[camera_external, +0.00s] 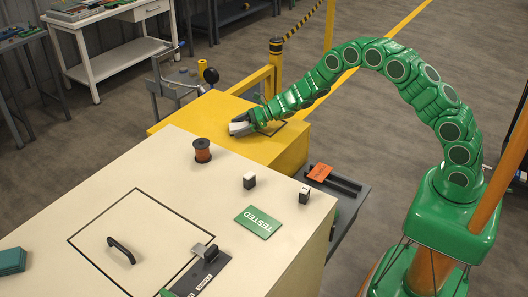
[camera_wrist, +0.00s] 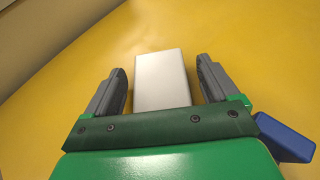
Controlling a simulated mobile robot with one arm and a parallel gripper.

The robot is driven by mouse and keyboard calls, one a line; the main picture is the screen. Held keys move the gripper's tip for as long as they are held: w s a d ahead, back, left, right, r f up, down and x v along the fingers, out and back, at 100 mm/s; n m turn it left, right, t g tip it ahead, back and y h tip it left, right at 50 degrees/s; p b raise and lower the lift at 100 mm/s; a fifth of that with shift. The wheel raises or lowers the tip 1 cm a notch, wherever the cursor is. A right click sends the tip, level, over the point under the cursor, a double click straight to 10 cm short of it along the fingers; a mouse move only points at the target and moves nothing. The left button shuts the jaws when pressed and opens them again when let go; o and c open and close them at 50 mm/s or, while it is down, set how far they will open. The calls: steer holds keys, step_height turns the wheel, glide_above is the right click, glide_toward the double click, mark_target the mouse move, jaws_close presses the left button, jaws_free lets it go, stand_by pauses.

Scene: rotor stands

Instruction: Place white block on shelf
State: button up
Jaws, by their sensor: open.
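The white block (camera_external: 238,128) lies on the yellow surface (camera_external: 285,148), near its edge with the cream cabinet. My gripper (camera_external: 244,122) is down at the block with its jaws open. In the wrist view, the white block (camera_wrist: 161,80) sits between the two grey fingers of my gripper (camera_wrist: 161,68). A strip of yellow shows between the block and each finger, so neither finger appears to touch it. The block's near end meets the green gripper body in the picture. I cannot tell which surface is the shelf.
The cream cabinet (camera_external: 150,180) carries a copper spool (camera_external: 202,150), two small black-and-white blocks (camera_external: 249,180), a green TESTED plate (camera_external: 258,222) and a black handle (camera_external: 121,250). An orange tag (camera_external: 320,172) lies on a dark ledge. A yellow-black post (camera_external: 275,65) stands behind the yellow surface.

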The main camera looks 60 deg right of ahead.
steer(key=v, duration=1.2)
steer(key=shift+r, duration=0.1)
steer(key=s+a+r+n+g+y, duration=0.2)
steer(key=s+a+r+n+g, duration=0.2)
steer(key=s+a+r+n, duration=0.55)
steer(key=s+a+r+n+g, duration=0.2)
steer(key=s+r+n, duration=0.15)
steer(key=s, duration=0.55)
steer(key=s+a+r+n+g, duration=0.2)
steer(key=s+r+n, duration=0.15)
steer(key=s, duration=0.45)
steer(key=s+d+r+n+g+h, duration=0.1)
steer(key=s+d+n+g+h, duration=0.15)
steer(key=s, duration=0.55)
steer(key=s+d+n+g+h, duration=0.1)
steer(key=s+d+n+h, duration=0.15)
steer(key=s, duration=0.65)
steer(key=s+d+n+h, duration=0.5)
steer(key=s+d+h, duration=0.1)
steer(key=s+d, duration=0.7)
steer(key=shift+s+d+r+h, duration=0.15)
steer(key=shift+s+r+h, duration=0.2)
steer(key=shift+s, duration=0.45)
steer(key=shift+w+n, duration=0.1)
steer(key=shift+n, duration=0.15)
